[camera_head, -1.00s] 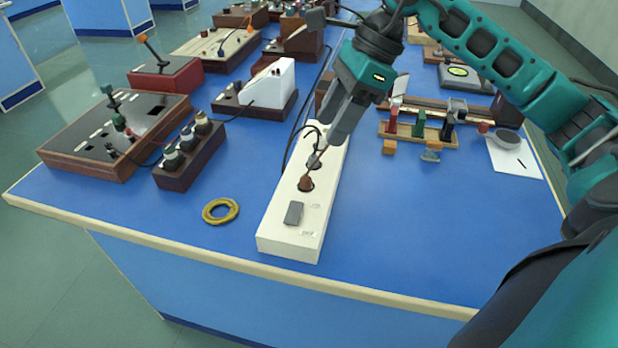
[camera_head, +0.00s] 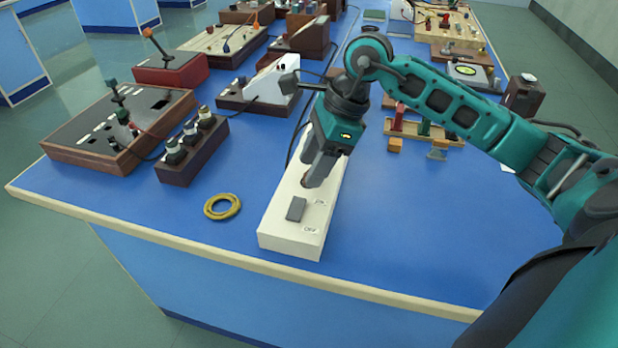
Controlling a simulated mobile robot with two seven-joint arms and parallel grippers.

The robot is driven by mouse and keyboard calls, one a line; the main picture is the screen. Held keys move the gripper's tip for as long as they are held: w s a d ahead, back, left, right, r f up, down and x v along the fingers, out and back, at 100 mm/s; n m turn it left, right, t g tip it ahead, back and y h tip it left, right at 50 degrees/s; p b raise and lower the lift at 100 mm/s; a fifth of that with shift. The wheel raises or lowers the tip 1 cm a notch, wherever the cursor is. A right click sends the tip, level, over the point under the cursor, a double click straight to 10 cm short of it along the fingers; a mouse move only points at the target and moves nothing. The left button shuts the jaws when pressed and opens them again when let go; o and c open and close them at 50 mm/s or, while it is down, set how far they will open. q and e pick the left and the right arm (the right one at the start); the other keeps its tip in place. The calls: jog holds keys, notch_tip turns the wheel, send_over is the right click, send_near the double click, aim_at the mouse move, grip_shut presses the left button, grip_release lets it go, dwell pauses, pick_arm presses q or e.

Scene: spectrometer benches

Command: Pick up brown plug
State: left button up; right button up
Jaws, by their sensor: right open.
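The white power strip (camera_head: 290,232) lies on the blue bench top, with a grey switch (camera_head: 296,209) at its near end. The brown plug (camera_head: 305,180) sits in the strip behind the switch, and only a small brown part shows beside my fingers. My right gripper (camera_head: 312,178) points down over the plug, with its fingertips at it. The jaws are open, but the fingers hide most of the plug and I cannot see whether they touch it. My left gripper is not in view.
A yellow ring (camera_head: 222,207) lies left of the strip. A dark block with several knobs (camera_head: 192,150) and a wooden-framed box (camera_head: 115,130) stand farther left. A wooden stand (camera_head: 425,133) is to the right.

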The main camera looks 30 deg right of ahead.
jog(key=shift+x, duration=0.8)
jog(key=shift+c, duration=0.3)
grip_shut()
